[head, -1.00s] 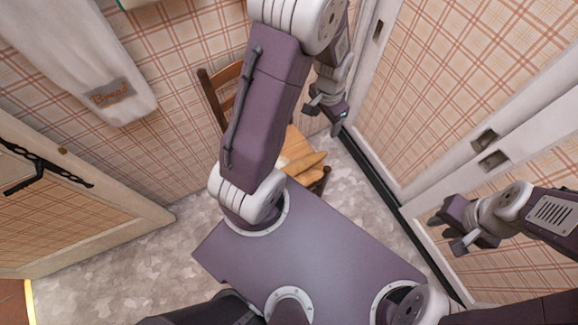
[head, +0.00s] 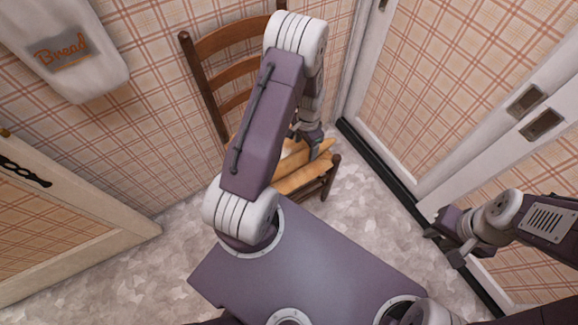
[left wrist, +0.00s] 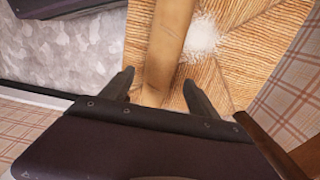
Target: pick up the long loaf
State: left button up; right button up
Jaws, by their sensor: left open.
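The long loaf (head: 297,160) is a slim golden-brown stick lying on the woven seat of a wooden chair (head: 215,42). In the left wrist view the loaf (left wrist: 168,42) runs from the top edge down between the two fingers. My left gripper (head: 306,146) is open over the loaf, one finger on each side of it. The fingers (left wrist: 157,82) look apart from the loaf, though their exact height is unclear. My right gripper (head: 449,242) is away at the right, empty.
A whitish floury patch (left wrist: 204,36) lies beside the loaf on the seat. The chair's back stands against the plaid wall. A white bag marked Bread (head: 62,50) hangs at the upper left. A white door frame (head: 490,135) stands to the right. Grey floor is clear around the chair.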

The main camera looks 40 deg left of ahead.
aim_at(304, 152)
pick_arm(q)
notch_tip(304, 152, down, 5)
jog(key=b, duration=0.2)
jog(key=shift+s+r+b, duration=0.1)
jog(key=shift+s+b, duration=0.05)
jog(key=shift+b, duration=0.2)
jog(key=shift+f, duration=0.25)
jog(key=shift+r, duration=0.15)
jog(key=shift+c, duration=0.3)
grip_shut()
